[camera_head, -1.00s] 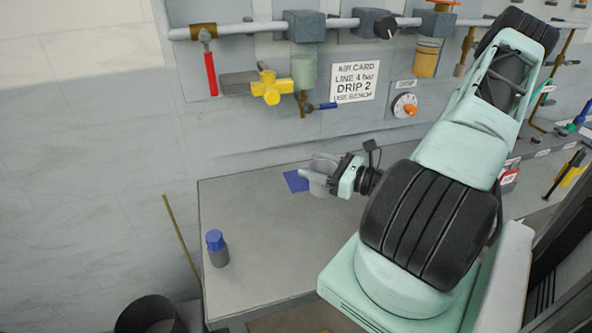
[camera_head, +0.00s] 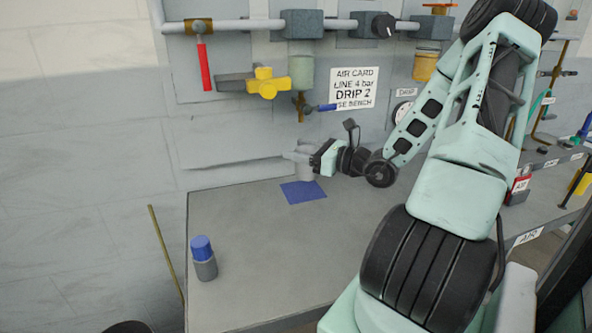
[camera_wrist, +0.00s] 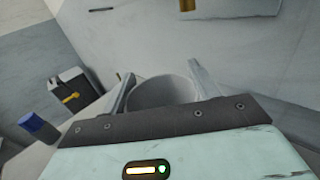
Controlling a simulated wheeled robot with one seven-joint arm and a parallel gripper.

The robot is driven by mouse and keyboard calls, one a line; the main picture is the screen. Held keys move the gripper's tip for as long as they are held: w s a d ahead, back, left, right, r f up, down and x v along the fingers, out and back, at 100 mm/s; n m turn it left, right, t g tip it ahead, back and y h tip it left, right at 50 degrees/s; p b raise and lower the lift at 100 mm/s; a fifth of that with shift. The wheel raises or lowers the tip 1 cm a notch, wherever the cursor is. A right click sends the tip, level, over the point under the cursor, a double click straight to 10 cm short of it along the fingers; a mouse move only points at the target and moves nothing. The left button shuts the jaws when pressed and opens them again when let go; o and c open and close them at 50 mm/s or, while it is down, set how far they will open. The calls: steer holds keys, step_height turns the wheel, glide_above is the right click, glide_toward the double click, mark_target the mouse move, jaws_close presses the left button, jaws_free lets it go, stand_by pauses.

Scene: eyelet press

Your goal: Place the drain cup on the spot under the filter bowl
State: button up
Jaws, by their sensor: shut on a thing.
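My gripper (camera_head: 303,157) is shut on the grey drain cup (camera_head: 306,172), with a finger on either side. The wrist view shows the cup's round opening (camera_wrist: 162,92) between the fingers. In the head view the cup appears upright, just beyond the far edge of a blue square spot (camera_head: 303,194) on the bench. I cannot tell whether its base touches the bench. The pale green filter bowl (camera_head: 302,72) hangs on the pipe above, with a brass drain valve (camera_head: 300,104) and blue lever below it.
A blue-capped bottle (camera_head: 203,258) stands at the left of the grey bench (camera_head: 250,245). An amber bowl (camera_head: 425,67), a red-handled valve (camera_head: 205,68) and a yellow valve (camera_head: 264,84) are on the wall. The bench front and middle are clear.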

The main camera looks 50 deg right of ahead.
steer(key=shift+w+d+f+p, duration=0.1)
steer(key=shift+w+d+f, duration=0.4)
steer(key=shift+f, duration=0.65)
steer(key=shift+w+d+f+p, duration=0.2)
steer(key=shift+w+f, duration=0.5)
steer(key=shift+f, duration=0.5)
steer(key=shift+w+d+f+p, duration=0.1)
steer(key=shift+w+d+f, duration=0.4)
steer(key=shift+f, duration=0.65)
steer(key=shift+w+a+f, duration=0.1)
steer(key=o, duration=1)
steer(key=shift+b+v, duration=0.6)
steer(key=shift+v, duration=3.15)
